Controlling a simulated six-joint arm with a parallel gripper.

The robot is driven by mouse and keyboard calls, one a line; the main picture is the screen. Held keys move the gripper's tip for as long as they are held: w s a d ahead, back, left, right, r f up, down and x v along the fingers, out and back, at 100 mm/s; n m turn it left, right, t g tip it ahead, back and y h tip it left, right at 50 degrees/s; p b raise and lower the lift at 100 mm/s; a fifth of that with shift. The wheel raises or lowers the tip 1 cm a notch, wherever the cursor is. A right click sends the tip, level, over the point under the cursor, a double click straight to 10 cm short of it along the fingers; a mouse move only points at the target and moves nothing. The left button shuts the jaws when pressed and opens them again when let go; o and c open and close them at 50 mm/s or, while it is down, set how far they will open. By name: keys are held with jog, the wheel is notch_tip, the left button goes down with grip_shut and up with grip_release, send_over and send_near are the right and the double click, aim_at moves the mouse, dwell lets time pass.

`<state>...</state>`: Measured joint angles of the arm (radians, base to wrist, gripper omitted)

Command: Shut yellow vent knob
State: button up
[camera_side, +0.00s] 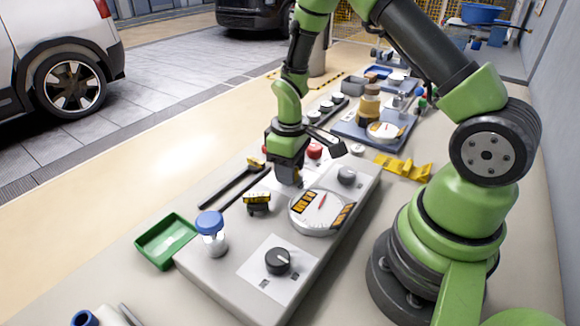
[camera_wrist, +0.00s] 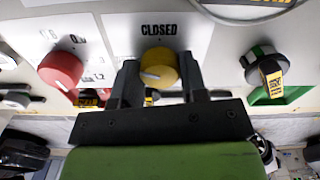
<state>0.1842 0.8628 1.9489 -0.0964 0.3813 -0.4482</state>
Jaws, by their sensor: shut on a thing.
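The yellow vent knob (camera_wrist: 158,66) sits on the white panel face in the wrist view, just under the printed word CLOSED. A small pale mark shows near its lower left edge. My gripper (camera_wrist: 159,74) has one finger on each side of the knob and is shut on it. In the side view my gripper (camera_side: 288,181) reaches down onto the grey console (camera_side: 215,273), and the yellow knob is hidden behind it there.
A red knob (camera_wrist: 60,70) is left of my gripper, and a dark knob with a yellow-black tag (camera_wrist: 264,66) is right. A round gauge (camera_side: 319,212), a black knob (camera_side: 278,261) and a blue-capped bottle (camera_side: 210,230) stand on the console. A green tray (camera_side: 165,243) lies beside it.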

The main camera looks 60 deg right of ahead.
jog(key=m, duration=0.6)
jog(key=shift+m, duration=0.3)
jog(key=m, duration=0.6)
dwell(0.4)
jog(key=o, duration=0.9)
notch_tip(320, 180, up, 10)
jog(key=shift+r, duration=0.1)
